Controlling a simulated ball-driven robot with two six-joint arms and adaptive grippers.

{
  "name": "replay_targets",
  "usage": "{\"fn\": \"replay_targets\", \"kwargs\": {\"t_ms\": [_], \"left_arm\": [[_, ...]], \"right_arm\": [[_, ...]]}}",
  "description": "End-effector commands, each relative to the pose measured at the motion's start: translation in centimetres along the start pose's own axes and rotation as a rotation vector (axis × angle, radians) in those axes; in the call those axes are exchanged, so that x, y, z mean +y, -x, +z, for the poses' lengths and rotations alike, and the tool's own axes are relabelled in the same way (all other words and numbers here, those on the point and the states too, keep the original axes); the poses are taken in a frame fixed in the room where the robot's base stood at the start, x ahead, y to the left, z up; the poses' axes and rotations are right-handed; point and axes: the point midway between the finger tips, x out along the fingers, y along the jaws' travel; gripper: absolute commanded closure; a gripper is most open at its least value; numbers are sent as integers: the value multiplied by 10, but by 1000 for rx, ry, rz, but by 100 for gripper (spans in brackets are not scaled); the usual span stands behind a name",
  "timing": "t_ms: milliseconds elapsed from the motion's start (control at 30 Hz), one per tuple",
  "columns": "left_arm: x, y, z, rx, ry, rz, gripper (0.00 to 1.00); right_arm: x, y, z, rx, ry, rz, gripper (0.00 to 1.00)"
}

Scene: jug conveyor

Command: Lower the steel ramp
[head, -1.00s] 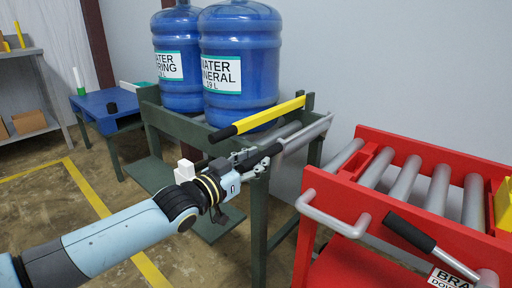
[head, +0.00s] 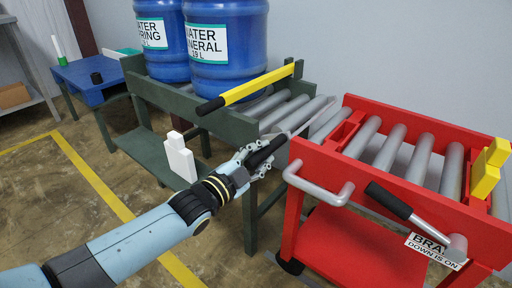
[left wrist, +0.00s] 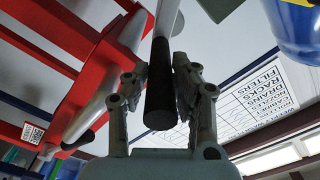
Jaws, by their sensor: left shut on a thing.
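The steel ramp (head: 301,122) is a thin grey plate at the right end of the green roller stand (head: 232,126), in the gap beside the red cart. It reaches close to the cart's left edge; I cannot tell whether it touches. Its black handle (head: 265,152) points toward me. My left gripper (head: 258,158) is shut on this handle. In the left wrist view the black grip (left wrist: 160,95) sits between both fingers, with a grey rod beyond it. My right gripper is not in view.
Two blue water jugs (head: 227,72) stand on the green stand behind a yellow bar (head: 258,86) with a black grip. The red roller cart (head: 325,150) has a bent grey handle (head: 318,190) and a black-gripped brake lever (head: 389,200). A blue table (head: 85,72) stands back left.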

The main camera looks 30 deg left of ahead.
Motion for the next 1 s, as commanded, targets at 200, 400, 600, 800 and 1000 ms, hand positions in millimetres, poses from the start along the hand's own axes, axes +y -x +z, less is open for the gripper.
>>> {"fn": "replay_targets", "kwargs": {"t_ms": [200,400,600,800,1000], "left_arm": [[19,1,7,-4,-194,4,100],[29,1,13,-4,-347,6,100],[36,1,18,-3,-453,5,100],[38,1,20,-3,-511,4,100],[39,1,20,-3,-531,4,100]], "right_arm": [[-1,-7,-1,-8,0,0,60],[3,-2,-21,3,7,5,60],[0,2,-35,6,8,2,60],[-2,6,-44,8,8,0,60],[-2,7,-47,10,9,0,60]]}}
